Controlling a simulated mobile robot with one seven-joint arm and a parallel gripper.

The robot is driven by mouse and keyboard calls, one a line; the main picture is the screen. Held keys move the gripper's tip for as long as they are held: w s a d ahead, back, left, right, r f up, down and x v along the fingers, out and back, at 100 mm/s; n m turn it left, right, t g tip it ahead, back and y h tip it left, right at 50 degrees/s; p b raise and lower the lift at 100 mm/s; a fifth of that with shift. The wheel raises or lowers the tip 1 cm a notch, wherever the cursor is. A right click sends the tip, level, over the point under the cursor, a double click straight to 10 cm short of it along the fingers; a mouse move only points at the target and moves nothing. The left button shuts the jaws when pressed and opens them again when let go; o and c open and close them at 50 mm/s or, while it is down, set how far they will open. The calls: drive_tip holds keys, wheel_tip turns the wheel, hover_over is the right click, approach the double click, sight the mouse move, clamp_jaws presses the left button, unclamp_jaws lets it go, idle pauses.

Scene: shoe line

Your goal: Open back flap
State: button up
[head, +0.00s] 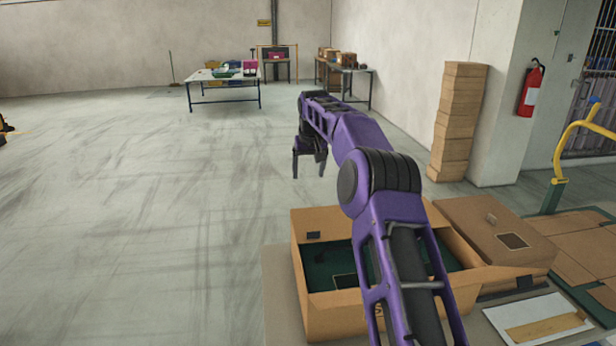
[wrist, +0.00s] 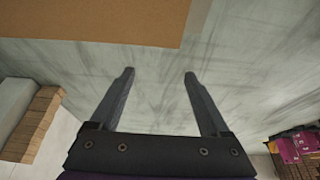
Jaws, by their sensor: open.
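An open cardboard box (head: 335,315) stands on the table at the bottom centre of the head view. Its inside is dark green, and my arm hides part of it. A brown cardboard panel (wrist: 95,20) fills the upper left of the wrist view, probably part of this box; I cannot tell whether it is the back flap. My gripper (head: 308,172) points down beyond the far side of the box in the head view. In the wrist view my gripper (wrist: 160,73) has its fingers apart with only floor between them. It appears clear of the panel.
A brown closed box (head: 485,225) stands to the right, with flat cardboard (head: 590,240) beside it. A white tray (head: 540,318) lies at the front right. A tall box stack (head: 457,120) is by the wall.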

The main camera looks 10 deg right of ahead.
drive_tip(key=v, duration=1.5)
drive_tip(key=shift+s, duration=0.1)
drive_tip(key=shift+s+f, duration=0.1)
